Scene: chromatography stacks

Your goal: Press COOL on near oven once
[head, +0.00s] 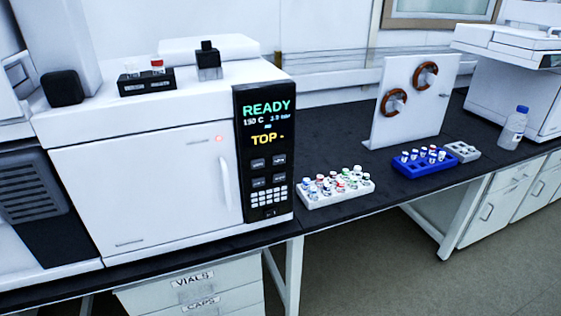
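The near oven (150,190) is a large white box on the left part of the black bench. Its door is shut, with a vertical handle on the right side and a small red light near the top. A black control panel (265,150) is on its right front edge. The panel's display (266,122) reads READY, a 150 C line, and TOP. Below it are several grey buttons (268,172) and a keypad; their labels are too small to read, so I cannot tell which is COOL. Neither of my grippers is in view.
A white vial rack (335,193), a blue vial rack (424,166) and a small grey tray (463,151) sit on the black bench (345,224). A white stand with two brown coils (412,98) and a capped bottle (513,128) are farther right. Floor in front is clear.

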